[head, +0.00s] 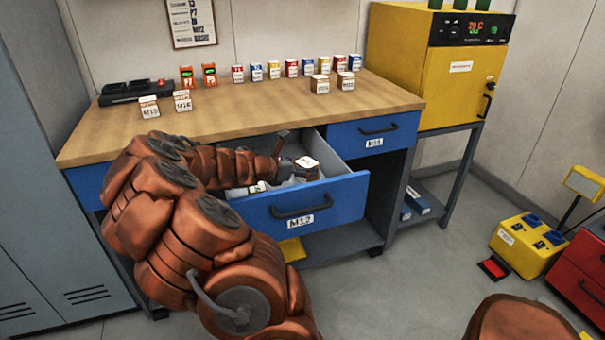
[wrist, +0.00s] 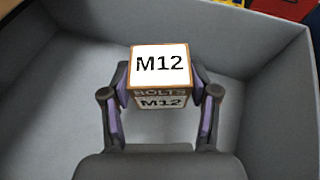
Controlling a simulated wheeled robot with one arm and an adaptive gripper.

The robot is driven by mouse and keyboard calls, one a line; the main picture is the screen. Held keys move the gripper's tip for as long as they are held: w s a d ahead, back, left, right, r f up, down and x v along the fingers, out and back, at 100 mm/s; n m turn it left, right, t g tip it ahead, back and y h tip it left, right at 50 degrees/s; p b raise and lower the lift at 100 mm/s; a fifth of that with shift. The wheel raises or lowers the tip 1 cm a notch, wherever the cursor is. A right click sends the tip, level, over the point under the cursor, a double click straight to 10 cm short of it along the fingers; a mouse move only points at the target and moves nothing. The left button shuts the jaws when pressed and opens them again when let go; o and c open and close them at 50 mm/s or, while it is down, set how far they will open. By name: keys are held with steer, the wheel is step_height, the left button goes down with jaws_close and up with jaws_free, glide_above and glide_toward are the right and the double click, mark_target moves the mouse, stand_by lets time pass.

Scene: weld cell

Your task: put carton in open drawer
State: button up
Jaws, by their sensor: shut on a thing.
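The carton (wrist: 160,64) has a white top marked M12 and a front marked BOLTS M12. In the wrist view my gripper (wrist: 161,90) is shut on it, one finger on each side. The open drawer (head: 345,193) is blue, grey inside and labelled M12 on its front. In the head view the carton (head: 308,164) and my gripper (head: 290,170) are at the drawer opening, inside its walls. The wrist view shows the grey drawer walls (wrist: 265,70) around the carton. I cannot tell whether the carton touches the drawer floor.
A white labelled item (head: 257,187) shows in the drawer beside my arm, partly hidden. Several small cartons stand along the back of the wooden bench top (head: 250,108). A shut blue drawer (head: 375,133) is to the right. A yellow oven (head: 455,70) stands beyond the bench.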

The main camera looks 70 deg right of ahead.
steer(key=shift+f, duration=0.7)
steer(key=shift+f, duration=0.65)
steer(key=o, duration=1.6)
steer(key=shift+r, duration=0.1)
steer(key=shift+r, duration=0.25)
steer(key=v, duration=1.2)
steer(key=shift+r+p, duration=0.4)
